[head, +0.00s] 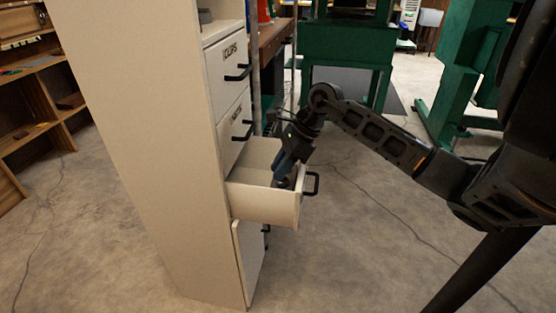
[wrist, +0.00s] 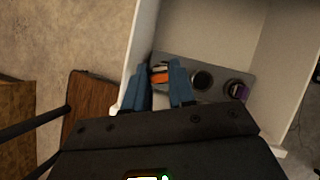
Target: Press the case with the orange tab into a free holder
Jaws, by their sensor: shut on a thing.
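The case with the orange tab (wrist: 161,75) is between the blue fingertips of my gripper (wrist: 166,88) in the wrist view, and the fingers are shut on it. It is over the left end of a grey holder strip (wrist: 216,74) inside the open drawer. I cannot tell whether it is seated in a holder there. A round dark holder (wrist: 202,80) in the middle of the strip looks empty. A case with a purple tab (wrist: 237,90) sits at the strip's right end. In the head view my gripper (head: 281,181) reaches down into the drawer, and the case is hidden.
The open drawer (head: 262,207) has cream walls and a black handle (head: 312,183) on its front. Closed drawers (head: 228,62) of the tall cabinet (head: 150,130) are above it. The floor to the right of the drawer is clear.

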